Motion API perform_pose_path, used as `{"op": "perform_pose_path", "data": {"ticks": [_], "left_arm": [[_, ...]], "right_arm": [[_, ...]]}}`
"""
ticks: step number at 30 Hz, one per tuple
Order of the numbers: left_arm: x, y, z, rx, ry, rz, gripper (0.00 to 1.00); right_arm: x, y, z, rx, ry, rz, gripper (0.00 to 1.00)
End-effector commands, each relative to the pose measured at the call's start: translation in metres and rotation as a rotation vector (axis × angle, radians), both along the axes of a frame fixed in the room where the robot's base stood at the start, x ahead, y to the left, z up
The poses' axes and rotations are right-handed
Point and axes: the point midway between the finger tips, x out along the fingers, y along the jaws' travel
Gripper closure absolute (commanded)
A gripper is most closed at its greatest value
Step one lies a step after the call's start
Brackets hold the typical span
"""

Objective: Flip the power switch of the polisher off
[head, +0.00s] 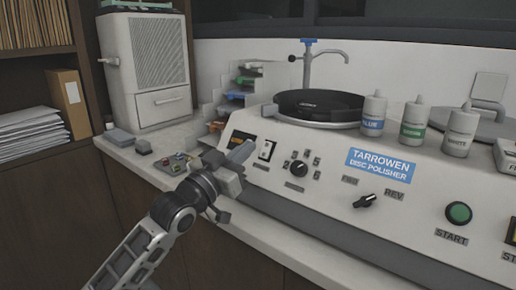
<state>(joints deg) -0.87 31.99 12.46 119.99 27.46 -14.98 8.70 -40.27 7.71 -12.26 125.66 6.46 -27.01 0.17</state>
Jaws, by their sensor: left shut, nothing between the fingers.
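The disc polisher (320,205) is a long white console with a blue "TARROWEN DISC POLISHER" label on its sloped front. A white rocker switch (266,150) in a dark frame sits at the left of the panel, right of a small dark display with an amber part (238,140). I cannot tell which way the rocker is set. My left gripper (241,152) is shut and empty, with its tips just left of the switch, partly over the display. Whether it touches the panel is unclear. My right gripper is out of view.
Right of the switch are a numbered knob (299,169), a FWD/REV selector (365,201) and a green START button (459,212). Several bottles (413,118) stand on top beside the black disc (318,106). A small tray of parts (174,164) lies left of my gripper.

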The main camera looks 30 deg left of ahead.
Motion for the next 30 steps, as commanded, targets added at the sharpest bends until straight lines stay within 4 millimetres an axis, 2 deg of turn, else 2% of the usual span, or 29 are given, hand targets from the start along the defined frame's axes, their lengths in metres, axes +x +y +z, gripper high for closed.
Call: {"op": "perform_pose_path", "data": {"ticks": [2, 4, 10, 23, 28, 30], "left_arm": [[0.015, -0.001, 0.007, -0.001, -0.004, 0.000, 1.00], [0.026, -0.002, -0.003, -0.003, 0.003, 0.000, 1.00], [0.044, -0.004, -0.014, -0.001, 0.001, 0.000, 1.00], [0.048, -0.004, -0.016, 0.000, 0.001, 0.000, 1.00], [0.051, -0.004, -0.010, 0.003, 0.037, 0.000, 1.00], [0.051, -0.004, -0.017, 0.002, 0.037, 0.000, 1.00]], "right_arm": [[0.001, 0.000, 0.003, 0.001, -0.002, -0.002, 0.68], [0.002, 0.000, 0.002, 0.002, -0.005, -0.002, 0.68], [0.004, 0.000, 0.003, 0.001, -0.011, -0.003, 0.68], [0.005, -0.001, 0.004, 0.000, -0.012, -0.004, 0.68], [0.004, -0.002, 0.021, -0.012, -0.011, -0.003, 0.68], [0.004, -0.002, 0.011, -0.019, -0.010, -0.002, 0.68]]}}
